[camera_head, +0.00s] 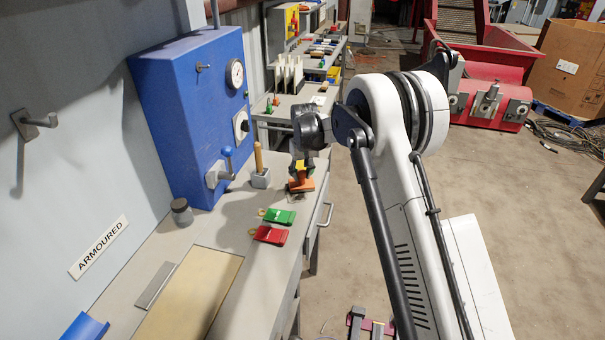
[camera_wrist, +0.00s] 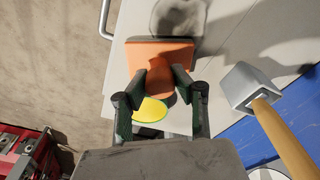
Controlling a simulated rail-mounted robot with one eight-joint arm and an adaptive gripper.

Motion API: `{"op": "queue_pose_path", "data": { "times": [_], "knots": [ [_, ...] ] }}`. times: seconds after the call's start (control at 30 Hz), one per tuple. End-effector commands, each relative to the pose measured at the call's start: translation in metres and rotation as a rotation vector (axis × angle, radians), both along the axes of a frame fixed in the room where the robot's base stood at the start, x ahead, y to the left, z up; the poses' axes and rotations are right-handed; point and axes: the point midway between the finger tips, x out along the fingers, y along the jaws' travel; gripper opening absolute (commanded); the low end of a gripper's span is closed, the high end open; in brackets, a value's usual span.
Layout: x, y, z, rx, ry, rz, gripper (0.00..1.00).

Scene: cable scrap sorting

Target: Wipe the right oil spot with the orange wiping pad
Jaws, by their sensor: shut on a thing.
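The orange wiping pad (camera_head: 301,185) is at the front edge of the bench in the head view. In the wrist view, the pad (camera_wrist: 160,53) is a flat orange block with a raised grip. My gripper (camera_head: 301,168) is above it, and in the wrist view its dark fingers (camera_wrist: 168,76) are shut on that grip. A dark, roundish oil spot (camera_wrist: 180,14) shows on the grey bench top just beyond the pad, cut by the frame's upper edge. I cannot tell whether the pad touches the bench or the spot.
A grey block with a wooden handle (camera_head: 260,167) stands left of the pad; it also shows in the wrist view (camera_wrist: 250,88). A green tag (camera_head: 278,216) and red tag (camera_head: 270,235) lie nearer. A blue machine (camera_head: 200,105) stands at the wall. A yellow-green disc (camera_wrist: 150,110) shows between my fingers.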

Motion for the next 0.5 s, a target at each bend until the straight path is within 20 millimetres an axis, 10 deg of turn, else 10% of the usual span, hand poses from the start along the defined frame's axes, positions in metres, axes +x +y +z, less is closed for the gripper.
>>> {"op": "queue_pose_path", "data": {
  "times": [0.5],
  "knots": [
    [-0.027,0.007,-0.003,0.0,0.0,0.001,0.0]
  ]
}}
